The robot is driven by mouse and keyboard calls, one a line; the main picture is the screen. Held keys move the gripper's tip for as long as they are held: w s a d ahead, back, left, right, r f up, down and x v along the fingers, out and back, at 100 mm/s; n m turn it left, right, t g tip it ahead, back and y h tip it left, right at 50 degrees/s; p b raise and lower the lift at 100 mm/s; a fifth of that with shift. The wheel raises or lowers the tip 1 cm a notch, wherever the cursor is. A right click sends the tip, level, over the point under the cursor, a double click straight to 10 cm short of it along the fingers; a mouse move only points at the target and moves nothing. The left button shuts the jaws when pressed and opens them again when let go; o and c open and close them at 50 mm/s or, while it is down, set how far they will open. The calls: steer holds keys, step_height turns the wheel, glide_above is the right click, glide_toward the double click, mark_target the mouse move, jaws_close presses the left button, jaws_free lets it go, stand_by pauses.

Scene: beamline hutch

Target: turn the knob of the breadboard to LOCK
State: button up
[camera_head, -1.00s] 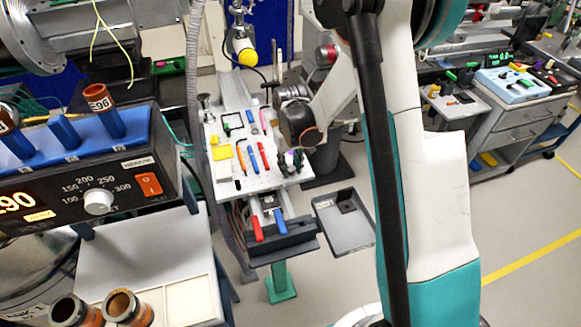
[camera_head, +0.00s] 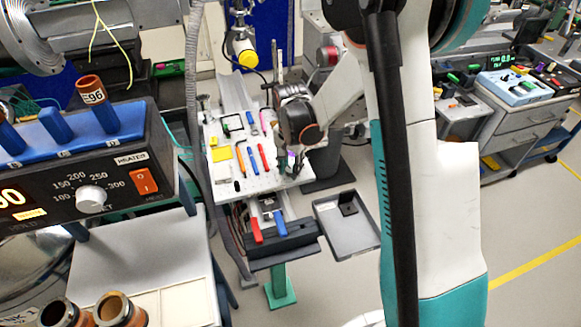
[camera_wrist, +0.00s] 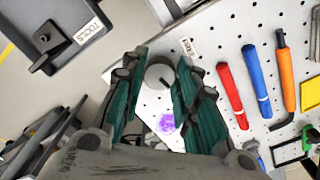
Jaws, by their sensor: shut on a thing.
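The white perforated breadboard (camera_head: 222,172) stands in the middle of the head view; it also shows in the wrist view (camera_wrist: 213,60). A round pale grey knob (camera_wrist: 159,72) is near its edge, between the teal-padded fingers of my gripper (camera_wrist: 158,80). The fingers are closed on the knob's sides. A small white label (camera_wrist: 188,47) lies beside the knob; I cannot read it surely. In the head view my gripper (camera_head: 292,166) is over the board's near right corner and hides the knob. I cannot tell which position the knob points to.
Red (camera_wrist: 231,95), blue (camera_wrist: 257,80) and orange (camera_wrist: 285,75) tools lie on the board beside the gripper. A purple patch (camera_wrist: 166,122) shows between the fingers. A grey tray (camera_head: 345,238) labelled TOOLS sits past the board's edge. A heater box (camera_head: 120,175) stands at left.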

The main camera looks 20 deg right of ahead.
mark_target(290, 169)
steer(key=shift+m, duration=0.8)
steer(key=o, duration=1.1)
steer(key=shift+c, duration=0.2)
step_height(290, 169, up, 12)
